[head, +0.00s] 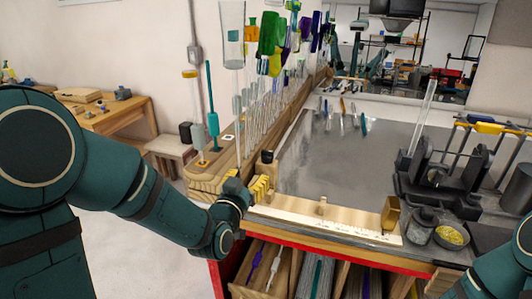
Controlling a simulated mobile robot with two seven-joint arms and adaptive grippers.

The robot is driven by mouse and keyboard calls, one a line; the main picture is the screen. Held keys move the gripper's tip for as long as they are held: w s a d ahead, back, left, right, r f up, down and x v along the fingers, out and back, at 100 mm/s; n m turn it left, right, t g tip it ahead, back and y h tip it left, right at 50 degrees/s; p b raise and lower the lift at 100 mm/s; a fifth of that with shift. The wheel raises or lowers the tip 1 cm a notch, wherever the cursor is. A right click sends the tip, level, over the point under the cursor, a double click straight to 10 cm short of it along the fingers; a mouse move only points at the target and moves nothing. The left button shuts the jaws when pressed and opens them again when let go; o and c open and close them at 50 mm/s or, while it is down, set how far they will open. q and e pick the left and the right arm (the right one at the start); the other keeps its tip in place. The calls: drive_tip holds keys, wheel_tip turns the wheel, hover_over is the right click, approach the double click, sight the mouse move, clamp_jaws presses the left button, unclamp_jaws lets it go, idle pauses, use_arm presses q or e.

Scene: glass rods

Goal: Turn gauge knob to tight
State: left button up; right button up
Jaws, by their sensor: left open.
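A pale ruler-like gauge strip (345,222) with dark marks runs along the front edge of the bench. My left gripper (256,189) is open at the left end of the strip, below the post. Yellow ridged pieces show at its tip. My right gripper is out of view.
Tall glass rods and coloured glass pieces (268,35) crowd the wooden rack behind my left gripper. A grey sheet (345,155) covers the bench middle, mostly bare. A black fixture (440,180) with an upright glass tube and small bowls (450,236) stands right. Open drawers (262,270) lie below.

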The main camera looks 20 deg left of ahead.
sight(266, 152)
use_arm(q)
drive_tip(key=w, duration=0.8)
drive_tip(key=w+p, duration=0.1)
drive_tip(key=w, duration=0.4)
drive_tip(key=shift+d, duration=0.25)
